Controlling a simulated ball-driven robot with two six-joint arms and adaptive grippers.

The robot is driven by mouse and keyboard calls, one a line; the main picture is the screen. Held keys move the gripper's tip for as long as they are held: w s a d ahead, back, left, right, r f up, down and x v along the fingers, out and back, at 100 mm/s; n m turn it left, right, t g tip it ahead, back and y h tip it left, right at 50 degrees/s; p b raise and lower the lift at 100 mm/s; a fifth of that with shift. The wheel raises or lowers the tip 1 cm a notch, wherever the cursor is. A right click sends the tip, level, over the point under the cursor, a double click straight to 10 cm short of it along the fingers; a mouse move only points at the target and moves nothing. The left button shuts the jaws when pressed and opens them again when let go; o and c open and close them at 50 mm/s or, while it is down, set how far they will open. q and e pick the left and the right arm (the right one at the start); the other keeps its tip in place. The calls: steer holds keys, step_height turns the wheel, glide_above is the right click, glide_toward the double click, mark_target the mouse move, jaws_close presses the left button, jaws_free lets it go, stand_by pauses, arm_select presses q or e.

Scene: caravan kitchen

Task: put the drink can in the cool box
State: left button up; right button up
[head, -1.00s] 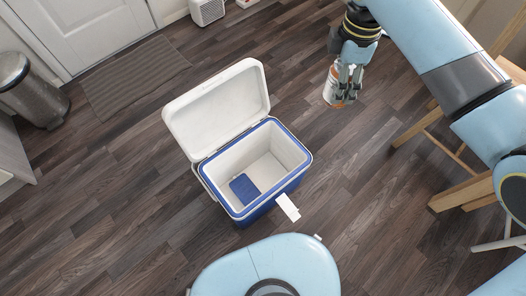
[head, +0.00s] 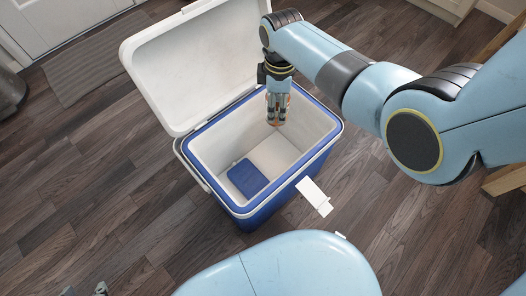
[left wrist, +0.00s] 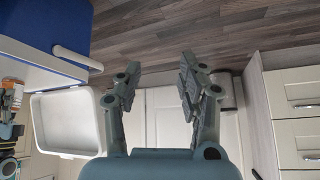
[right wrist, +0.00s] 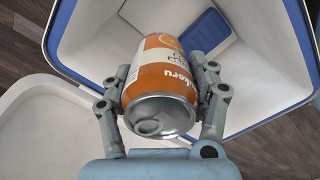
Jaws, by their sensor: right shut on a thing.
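The cool box (head: 272,208), blue outside and white inside, stands open on the floor in the middle of the head view. My right gripper (head: 278,116) points down over the back of its opening. In the right wrist view, it is shut on an orange and white drink can (right wrist: 160,75), with the silver end towards the camera and the opening beyond. In the head view the can is mostly hidden by the fingers. My left gripper (left wrist: 158,80) is open and empty, away from the box; its tips barely show at the head view's bottom left.
The white lid (head: 195,65) stands raised at the box's back left. A blue block (head: 247,178) lies on the box floor at the left; the rest of the visible floor inside is clear. A white latch (head: 314,196) sticks out from the front right side.

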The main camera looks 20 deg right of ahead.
steer(key=a+f+b, duration=0.3)
steer(key=f+b, duration=0.3)
steer(key=f, duration=0.6)
arm_select(q)
steer(key=w+d+r+m+t+h+b, duration=0.1)
steer(key=w+d+r+t+h+b, duration=0.15)
steer(key=w+r+t+b, duration=0.5)
arm_select(e)
steer(key=p, duration=0.2)
glide_above(264, 161)
step_height(264, 161, down, 7)
steer(key=shift+f+b, duration=0.55)
steer(key=shift+f, duration=0.4)
steer(key=shift+f+b, duration=0.6)
steer(key=shift+f, duration=0.15)
arm_select(q)
steer(key=w+d+r+m+t+h, duration=0.1)
steer(key=w+r+t, duration=0.1)
steer(key=r+t, duration=0.3)
steer(key=w+d+r+m+t+h, duration=0.1)
steer(key=r+t, duration=0.4)
steer(key=r, duration=0.9)
steer(key=shift+w+d+m+h, duration=0.15)
steer(key=shift+w+m+h, duration=0.3)
steer(key=shift+h, duration=0.3)
steer(key=shift+s+r+t, duration=0.1)
steer(key=shift+r+t, duration=0.1)
steer(key=shift+t, duration=0.05)
arm_select(e)
steer(key=shift+f, duration=0.1)
